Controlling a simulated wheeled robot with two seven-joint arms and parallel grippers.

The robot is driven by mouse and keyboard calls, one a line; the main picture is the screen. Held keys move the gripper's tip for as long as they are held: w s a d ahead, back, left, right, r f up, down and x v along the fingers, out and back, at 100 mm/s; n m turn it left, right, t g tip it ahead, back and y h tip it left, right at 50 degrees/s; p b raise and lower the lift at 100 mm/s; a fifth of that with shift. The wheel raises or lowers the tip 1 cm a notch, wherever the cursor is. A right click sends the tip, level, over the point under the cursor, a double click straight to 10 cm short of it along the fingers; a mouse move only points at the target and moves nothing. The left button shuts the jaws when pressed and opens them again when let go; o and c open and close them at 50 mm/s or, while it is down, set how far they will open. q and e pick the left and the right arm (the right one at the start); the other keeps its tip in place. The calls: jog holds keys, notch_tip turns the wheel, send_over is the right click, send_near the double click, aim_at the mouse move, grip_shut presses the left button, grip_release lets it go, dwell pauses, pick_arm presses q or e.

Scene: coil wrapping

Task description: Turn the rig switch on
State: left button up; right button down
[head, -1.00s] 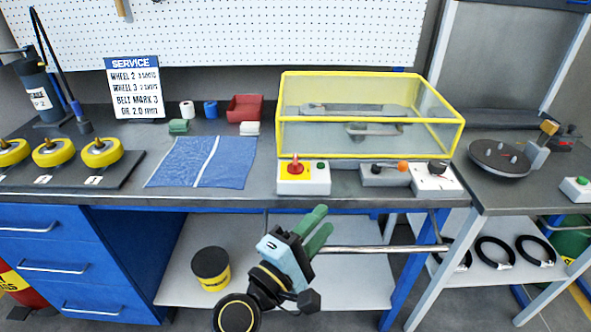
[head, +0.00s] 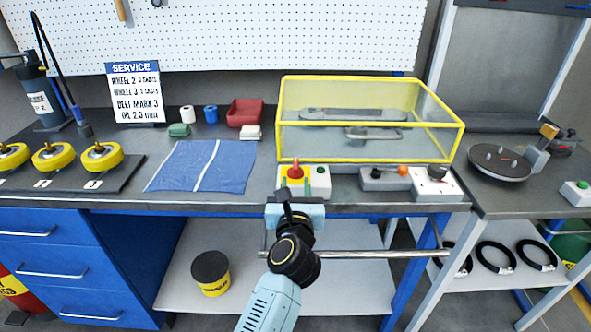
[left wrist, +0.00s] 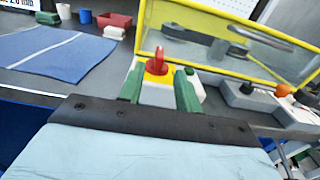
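A white switch box (head: 320,188) stands at the table's front edge, below the yellow-framed clear case. It has a red rotary knob (head: 295,172) on a yellow plate and a green button (head: 321,170) to its right. The red knob (left wrist: 159,62) also shows in the left wrist view, standing upright. My left gripper (head: 295,188) is at the front of this box. In the left wrist view its green fingers (left wrist: 159,88) are apart, one on each side of the knob, with nothing gripped between them. Whether they touch the box cannot be told. My right gripper is out of view.
The yellow-framed case (head: 370,158) stands just behind the box. A box with an orange-tipped lever (head: 384,178) and a dial box (head: 436,183) are to the right. A blue cloth (head: 203,166) lies left. A metal rail (head: 365,254) runs below the tabletop.

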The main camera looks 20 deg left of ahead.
aim_at(295, 172)
pick_arm(q)
jog(key=x, duration=0.5)
jog(key=shift+w+b, duration=0.3)
jog(key=shift+b, duration=0.05)
jog(key=shift+w+a, duration=0.2)
jog(key=shift+w, duration=0.2)
jog(key=c, duration=0.6)
grip_shut()
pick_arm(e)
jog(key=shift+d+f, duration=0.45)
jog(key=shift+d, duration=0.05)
